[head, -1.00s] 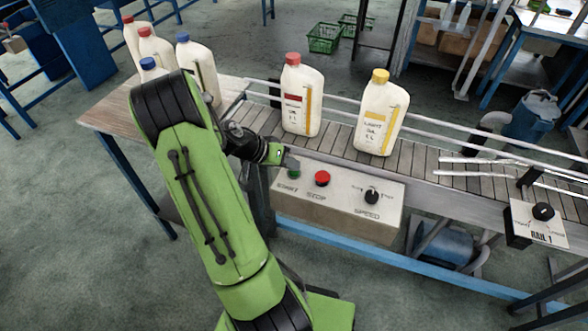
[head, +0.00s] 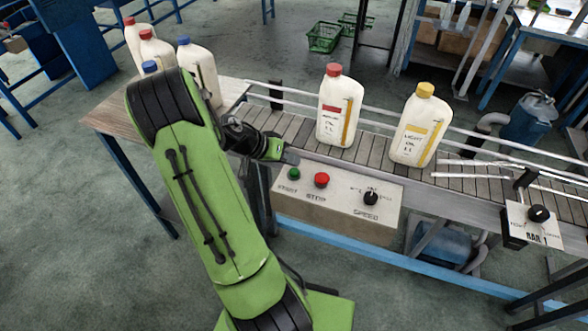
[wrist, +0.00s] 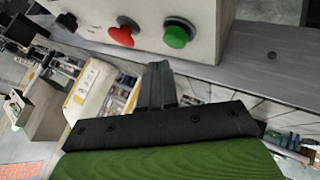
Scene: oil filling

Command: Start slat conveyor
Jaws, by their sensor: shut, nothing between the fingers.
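The slat conveyor (head: 370,150) runs from the table toward the right. Its control box (head: 335,205) on the near side has a green START button (head: 294,174), a red STOP button (head: 321,180) and a black SPEED knob (head: 371,198). My gripper (head: 292,158) is shut and empty, just above and behind the green button, apart from it. In the wrist view the shut fingers (wrist: 158,85) point toward the box, with the green button (wrist: 179,33) and red button (wrist: 124,32) beyond them. A red-capped bottle (head: 340,110) and a yellow-capped bottle (head: 420,128) stand upright on the slats.
Several bottles (head: 158,52) with red and blue caps stand on the wooden table (head: 112,112) at left, partly behind my arm. Rails (head: 385,128) line the conveyor. A RAIL 1 knob box (head: 532,226) is at right. The floor in front is free.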

